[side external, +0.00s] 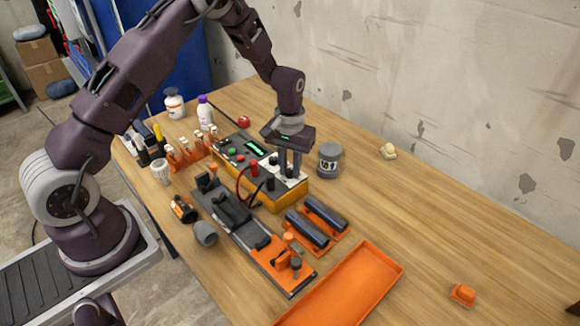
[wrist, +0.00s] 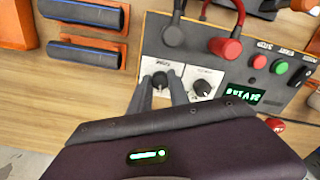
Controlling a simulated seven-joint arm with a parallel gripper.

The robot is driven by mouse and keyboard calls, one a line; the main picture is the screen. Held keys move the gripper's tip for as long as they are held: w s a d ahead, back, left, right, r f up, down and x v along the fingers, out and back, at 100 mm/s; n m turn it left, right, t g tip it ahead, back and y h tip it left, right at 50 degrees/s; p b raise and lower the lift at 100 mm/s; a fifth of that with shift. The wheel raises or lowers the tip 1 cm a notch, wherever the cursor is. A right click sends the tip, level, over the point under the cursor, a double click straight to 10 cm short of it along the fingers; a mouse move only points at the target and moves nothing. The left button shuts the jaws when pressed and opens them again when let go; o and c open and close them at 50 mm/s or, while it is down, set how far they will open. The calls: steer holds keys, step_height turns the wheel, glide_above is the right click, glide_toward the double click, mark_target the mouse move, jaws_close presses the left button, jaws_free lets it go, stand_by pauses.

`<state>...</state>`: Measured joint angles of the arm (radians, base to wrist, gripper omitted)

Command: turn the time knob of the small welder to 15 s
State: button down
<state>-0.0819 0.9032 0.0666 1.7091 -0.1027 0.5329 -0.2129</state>
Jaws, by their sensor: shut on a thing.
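The small welder (side external: 297,196) is a grey-topped orange box on the wooden table. It has a lit green display (side external: 255,148), which shows upside down in the wrist view (wrist: 242,93) and which I cannot read surely. My gripper (side external: 290,172) points down over the welder's right end. In the wrist view its fingers (wrist: 161,88) stand either side of a black knob (wrist: 160,77) on a white plate and are shut on it. A second black knob (wrist: 203,88) with a white pointer sits beside it, free. The knob labels are too small to read surely, and the held knob's pointer is unclear.
Red and black plugs with cables (wrist: 226,47) stand on the welder close to the knobs. A grey jar (side external: 329,161), an orange clamp fixture (side external: 280,262) and dark pipes (side external: 308,228) are nearby. The table's right side is mostly clear.

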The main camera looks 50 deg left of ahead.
mark_target(290, 170)
stand_by(0.5)
steer(key=c, duration=1.2)
jaws_free()
steer(key=shift+c, duration=0.2)
steer(key=shift+r, duration=0.15)
step_height(290, 170, up, 7)
steer(key=shift+f, duration=0.1)
steer(key=s+d+r+m+t, duration=0.1)
steer(key=s+d+r+t, duration=0.1)
steer(key=s+r, duration=0.6)
steer(key=s+d+r+m+t, duration=0.15)
steer(key=s+r, duration=0.35)
steer(key=r, duration=0.6)
steer(key=s+d+r+m+t, duration=0.2)
steer(key=s, duration=1.3)
steer(key=shift+s+r, duration=0.15)
steer(key=shift+s, duration=0.25)
